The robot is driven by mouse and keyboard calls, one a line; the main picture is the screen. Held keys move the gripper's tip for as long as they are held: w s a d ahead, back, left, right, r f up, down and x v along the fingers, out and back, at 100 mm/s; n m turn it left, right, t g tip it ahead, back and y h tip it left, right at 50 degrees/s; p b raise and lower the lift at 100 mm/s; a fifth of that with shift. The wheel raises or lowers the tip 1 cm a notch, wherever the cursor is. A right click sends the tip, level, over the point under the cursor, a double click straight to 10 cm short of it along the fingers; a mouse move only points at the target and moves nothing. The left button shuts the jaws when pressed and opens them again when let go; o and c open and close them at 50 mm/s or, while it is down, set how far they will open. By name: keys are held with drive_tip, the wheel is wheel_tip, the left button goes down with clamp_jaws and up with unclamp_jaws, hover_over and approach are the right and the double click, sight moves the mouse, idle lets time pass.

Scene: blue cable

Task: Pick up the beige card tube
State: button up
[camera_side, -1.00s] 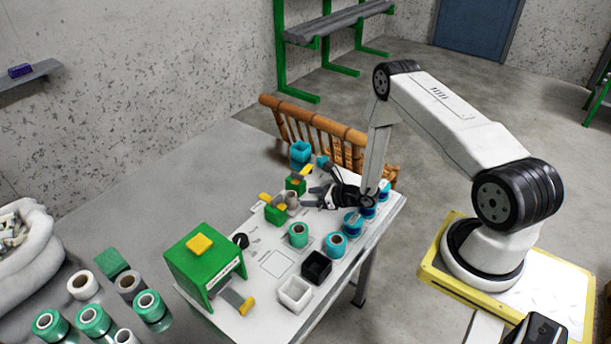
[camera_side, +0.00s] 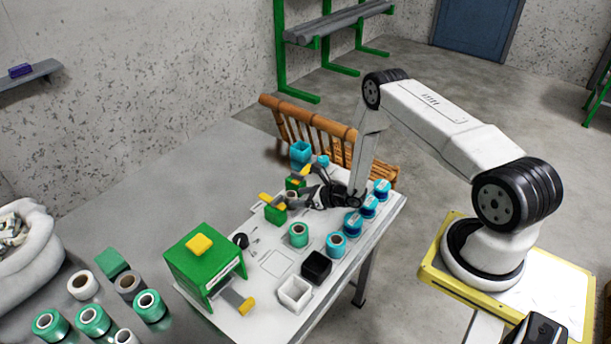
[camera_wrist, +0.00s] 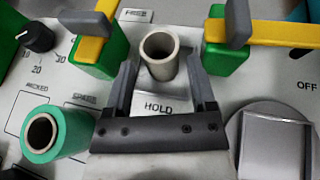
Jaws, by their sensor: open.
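The beige card tube (camera_wrist: 158,58) stands upright on the panel just above the word HOLD in the wrist view. Its open top shows a dark bore. My gripper (camera_wrist: 160,75) is open, with one finger on each side of the tube. I cannot tell whether either finger touches it. In the side view the tube (camera_side: 291,196) is small, and my gripper (camera_side: 300,196) is low over the panel beside it, reaching in from the right.
Green blocks with yellow levers (camera_wrist: 100,45) (camera_wrist: 228,58) flank the tube closely. A green spool (camera_wrist: 58,132) stands at lower left. Blue spools (camera_side: 353,222) line the panel's right side. A black bin (camera_side: 316,266) and a white bin (camera_side: 295,292) sit at the front.

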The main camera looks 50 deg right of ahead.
sight(290, 197)
drive_tip(key=shift+x, duration=2.05)
clamp_jaws()
